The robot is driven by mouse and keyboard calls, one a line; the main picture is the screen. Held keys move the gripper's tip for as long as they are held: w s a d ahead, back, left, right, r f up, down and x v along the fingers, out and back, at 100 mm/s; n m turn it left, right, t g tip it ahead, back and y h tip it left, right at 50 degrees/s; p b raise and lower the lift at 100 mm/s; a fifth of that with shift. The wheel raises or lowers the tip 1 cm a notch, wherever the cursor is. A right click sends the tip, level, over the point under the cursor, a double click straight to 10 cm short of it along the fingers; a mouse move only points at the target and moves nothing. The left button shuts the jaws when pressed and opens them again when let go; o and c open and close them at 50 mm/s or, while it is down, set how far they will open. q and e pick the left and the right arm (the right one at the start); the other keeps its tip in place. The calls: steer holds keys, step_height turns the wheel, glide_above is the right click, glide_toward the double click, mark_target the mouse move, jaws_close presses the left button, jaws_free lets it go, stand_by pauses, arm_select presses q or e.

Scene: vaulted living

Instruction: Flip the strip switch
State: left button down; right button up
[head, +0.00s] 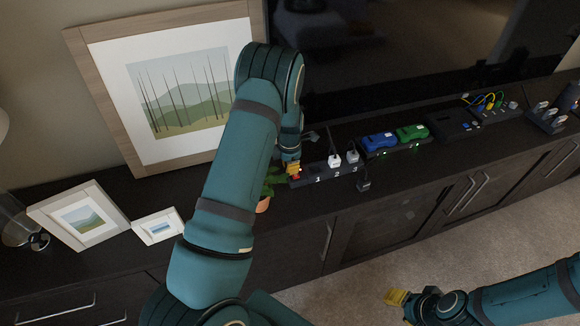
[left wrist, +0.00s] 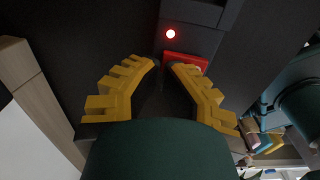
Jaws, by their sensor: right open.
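The dark power strip (head: 325,173) lies on the cabinet top, with white plugs in it. My left gripper (head: 293,169) is at this left end of the strip. Its yellow fingers (left wrist: 163,65) have their tips drawn together, with nothing seen between them, right by the switch and covering part of it. I cannot tell whether they touch it. My right gripper (head: 393,298) is open and empty, low over the carpet.
A potted plant (head: 264,195) stands close to my left gripper, partly behind my arm. A large framed picture (head: 180,85) and two small frames (head: 78,215) are at left.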

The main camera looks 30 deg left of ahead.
arm_select(q)
steer(key=shift+s+d, duration=0.1)
steer(key=shift+s, duration=0.05)
arm_select(e)
steer(key=shift+r, duration=0.15)
arm_select(q)
steer(key=shift+r+p, duration=0.6)
arm_select(e)
steer(key=shift+r, duration=0.45)
steer(key=shift+w, duration=0.1)
